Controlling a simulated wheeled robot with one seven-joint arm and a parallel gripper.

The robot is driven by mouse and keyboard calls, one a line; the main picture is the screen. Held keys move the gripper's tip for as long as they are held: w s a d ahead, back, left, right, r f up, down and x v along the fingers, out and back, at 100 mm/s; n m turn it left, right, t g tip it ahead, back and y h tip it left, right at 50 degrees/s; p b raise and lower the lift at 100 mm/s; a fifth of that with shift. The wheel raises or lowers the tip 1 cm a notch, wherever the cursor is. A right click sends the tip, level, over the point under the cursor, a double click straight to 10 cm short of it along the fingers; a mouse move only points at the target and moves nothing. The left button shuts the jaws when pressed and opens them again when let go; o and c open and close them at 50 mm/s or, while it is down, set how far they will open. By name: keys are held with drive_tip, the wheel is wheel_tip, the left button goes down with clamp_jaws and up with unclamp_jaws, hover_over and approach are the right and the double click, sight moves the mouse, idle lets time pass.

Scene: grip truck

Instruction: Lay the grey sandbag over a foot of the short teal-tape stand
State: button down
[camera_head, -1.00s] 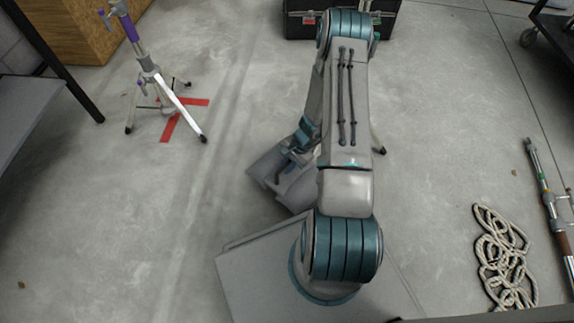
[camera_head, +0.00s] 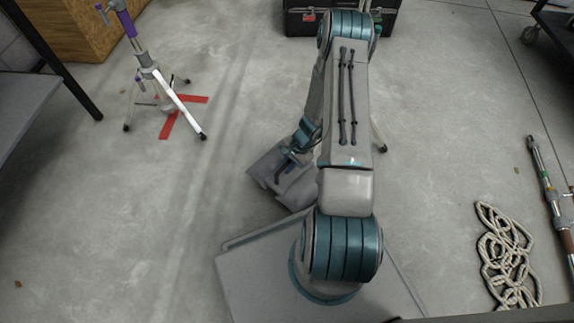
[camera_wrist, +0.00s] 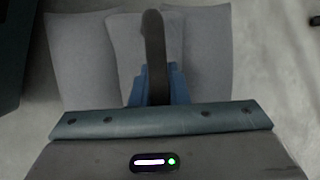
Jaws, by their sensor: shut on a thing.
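The grey sandbag (camera_head: 268,168) hangs beside my base in the head view, partly hidden by my arm. My gripper (camera_head: 296,148) is shut on its dark strap. In the wrist view, the blue fingers of my gripper (camera_wrist: 157,85) pinch the strap, and the sandbag (camera_wrist: 205,60) spreads below with grey panels on both sides. A stand is mostly hidden behind my arm; one leg with a dark foot (camera_head: 381,147) shows to the arm's right. A bit of teal shows near its top, so it seems to be the teal-tape stand. The sandbag is apart from that visible foot.
A purple-marked stand (camera_head: 150,75) stands on a red tape cross (camera_head: 172,121) at upper left. A black case (camera_head: 298,22) is at the back. A coiled rope (camera_head: 503,250) and poles (camera_head: 552,200) lie at right. A grey shelf (camera_head: 22,105) is at left.

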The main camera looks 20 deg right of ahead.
drive_tip(key=shift+f+b, duration=0.4)
drive_tip(key=shift+f, duration=0.05)
drive_tip(key=c, duration=1.3)
unclamp_jaws()
drive_tip(key=shift+f, duration=0.15)
drive_tip(key=p+v, duration=0.6)
drive_tip(key=v, duration=0.8)
